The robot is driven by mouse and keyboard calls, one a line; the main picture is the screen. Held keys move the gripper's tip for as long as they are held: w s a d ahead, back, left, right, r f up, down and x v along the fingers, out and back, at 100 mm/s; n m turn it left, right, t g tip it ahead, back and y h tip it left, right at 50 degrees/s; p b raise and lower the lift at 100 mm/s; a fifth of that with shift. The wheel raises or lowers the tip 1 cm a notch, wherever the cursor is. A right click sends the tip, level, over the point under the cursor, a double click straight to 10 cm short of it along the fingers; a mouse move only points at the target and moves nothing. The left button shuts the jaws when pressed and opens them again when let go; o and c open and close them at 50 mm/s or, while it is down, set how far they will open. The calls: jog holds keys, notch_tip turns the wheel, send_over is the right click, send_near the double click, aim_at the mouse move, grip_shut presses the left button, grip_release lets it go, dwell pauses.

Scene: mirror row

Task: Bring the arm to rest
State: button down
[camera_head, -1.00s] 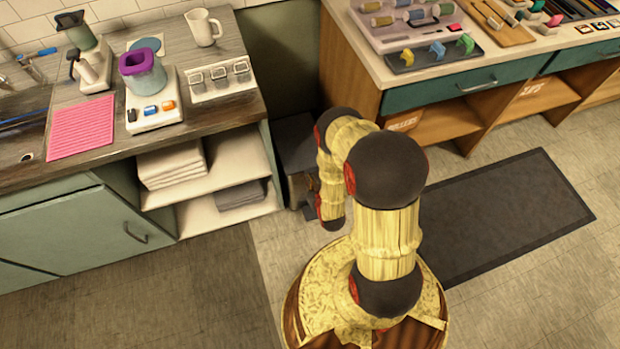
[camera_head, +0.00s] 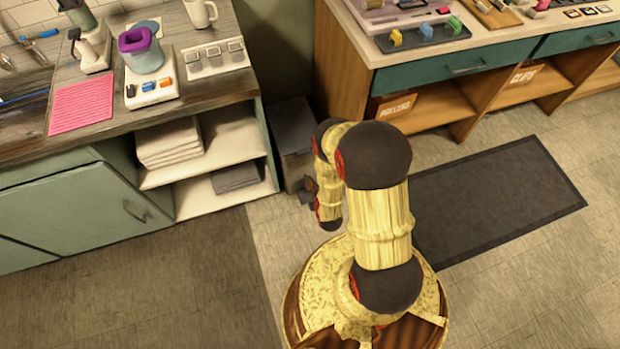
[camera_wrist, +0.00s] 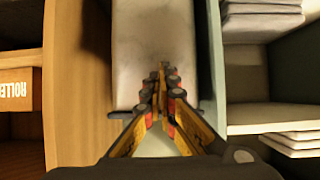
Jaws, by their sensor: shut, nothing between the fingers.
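My arm is folded above my base in the head view, with its elbow high and its forearm pointing down and away toward the gap between the two counters. My gripper (camera_wrist: 161,76) shows in the wrist view with its two fingers together and nothing between them. It points toward a grey bin (camera_wrist: 152,35) in that gap. In the head view the gripper is mostly hidden behind my arm, a small dark shape beside the bin (camera_head: 292,130).
A counter (camera_head: 110,122) with open shelves is at the left, holding a pink mat (camera_head: 82,104) and a scale (camera_head: 152,90). A wooden workbench (camera_head: 345,60) is at the right. A dark floor mat (camera_head: 500,200) lies on open floor.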

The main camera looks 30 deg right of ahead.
jog(key=shift+s+f, duration=0.3)
jog(key=shift+s+f, duration=0.1)
